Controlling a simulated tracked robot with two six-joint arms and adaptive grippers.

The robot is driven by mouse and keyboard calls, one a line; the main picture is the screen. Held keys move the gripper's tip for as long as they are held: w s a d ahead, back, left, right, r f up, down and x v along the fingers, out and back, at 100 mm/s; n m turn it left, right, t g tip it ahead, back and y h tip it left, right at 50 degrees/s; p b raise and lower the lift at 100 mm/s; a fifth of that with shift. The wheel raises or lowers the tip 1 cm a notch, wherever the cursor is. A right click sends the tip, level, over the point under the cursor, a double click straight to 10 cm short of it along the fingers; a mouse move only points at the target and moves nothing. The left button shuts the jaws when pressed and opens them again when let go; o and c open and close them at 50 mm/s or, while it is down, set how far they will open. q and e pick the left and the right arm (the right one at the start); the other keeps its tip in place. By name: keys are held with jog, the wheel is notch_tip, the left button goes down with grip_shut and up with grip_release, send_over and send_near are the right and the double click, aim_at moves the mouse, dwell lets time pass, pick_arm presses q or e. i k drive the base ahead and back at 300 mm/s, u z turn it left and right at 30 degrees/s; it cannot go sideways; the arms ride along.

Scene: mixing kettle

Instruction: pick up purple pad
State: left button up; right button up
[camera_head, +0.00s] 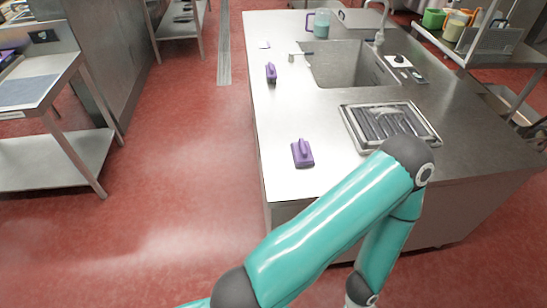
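A purple pad (303,159) with a raised handle lies on the near left part of the steel counter, close to its left edge. A second, similar purple item (271,74) stands farther back along the same edge, left of the sink. One of my teal arms comes up from the bottom of the head view and bends down again in front of the counter, to the right of the nearer pad. Neither gripper is in the picture, so their states are hidden.
The steel counter (291,112) has a sink (345,66) and a grated tray (352,126) right of the pad. A jug (321,24) and small utensils stand farther back. The red floor left of the counter is clear, up to a side table (85,153).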

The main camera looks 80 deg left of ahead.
aim_at(303, 155)
jog(key=u, duration=0.2)
jog(key=k, duration=0.25)
jog(key=u, duration=0.8)
jog(key=i, duration=0.6)
jog(key=u, duration=1.3)
jog(key=k, duration=0.45)
jog(key=u, duration=0.25)
jog(key=i, duration=0.45)
jog(key=z, duration=0.3)
jog(key=k, duration=0.25)
jog(key=u, duration=0.1)
